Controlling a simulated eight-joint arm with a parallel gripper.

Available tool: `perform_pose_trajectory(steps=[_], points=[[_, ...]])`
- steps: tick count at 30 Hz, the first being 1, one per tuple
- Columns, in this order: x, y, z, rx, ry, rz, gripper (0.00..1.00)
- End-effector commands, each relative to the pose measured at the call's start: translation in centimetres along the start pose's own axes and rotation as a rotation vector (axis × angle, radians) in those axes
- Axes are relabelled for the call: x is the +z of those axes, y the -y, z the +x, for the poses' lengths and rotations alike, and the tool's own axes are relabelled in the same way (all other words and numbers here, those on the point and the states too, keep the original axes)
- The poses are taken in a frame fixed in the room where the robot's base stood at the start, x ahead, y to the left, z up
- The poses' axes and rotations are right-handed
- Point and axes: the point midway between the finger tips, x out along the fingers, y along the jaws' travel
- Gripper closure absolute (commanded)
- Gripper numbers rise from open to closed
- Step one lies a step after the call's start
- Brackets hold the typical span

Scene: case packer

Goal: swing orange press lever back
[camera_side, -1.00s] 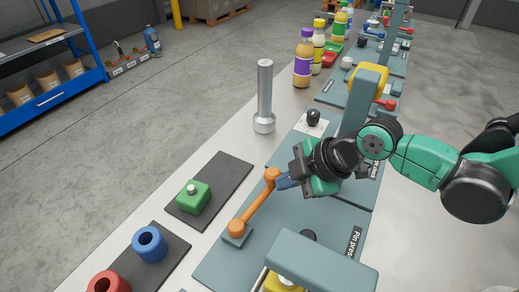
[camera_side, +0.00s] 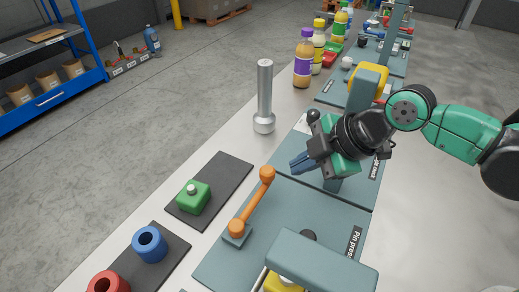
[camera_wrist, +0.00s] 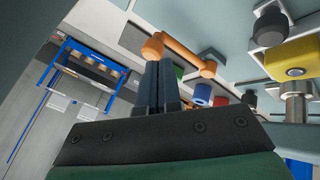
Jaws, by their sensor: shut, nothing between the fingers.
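The orange press lever (camera_side: 252,204) stands on a small base at the left edge of the teal press plate. Its round knob end points up and away from the camera, towards the back. My gripper (camera_side: 294,164) is to the right of and beyond the knob, with a gap between them in the side view. Its blue fingers are shut and empty. In the wrist view the lever (camera_wrist: 182,53) shows just beyond the fingertips (camera_wrist: 157,66), with one round end near them.
The pin press (camera_side: 320,262) stands at the front, with a yellow part below its arm. A green block (camera_side: 193,197) sits on a dark mat at left, with blue (camera_side: 149,244) and red (camera_side: 109,284) rings nearer. A metal post (camera_side: 264,97) stands behind.

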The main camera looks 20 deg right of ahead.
Motion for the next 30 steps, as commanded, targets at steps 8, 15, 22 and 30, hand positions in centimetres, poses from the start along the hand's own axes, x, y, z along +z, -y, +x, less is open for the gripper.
perform_pose_trajectory(steps=[8, 15, 22, 30], points=[[0.3, -0.1, -3.5, -0.005, 0.000, 0.000, 1.00], [0.4, -0.2, -5.0, -0.006, -0.001, -0.001, 1.00], [0.4, -0.2, -5.2, -0.007, -0.001, -0.002, 1.00], [1.3, 0.4, -5.0, -0.039, 0.040, 0.036, 1.00]])
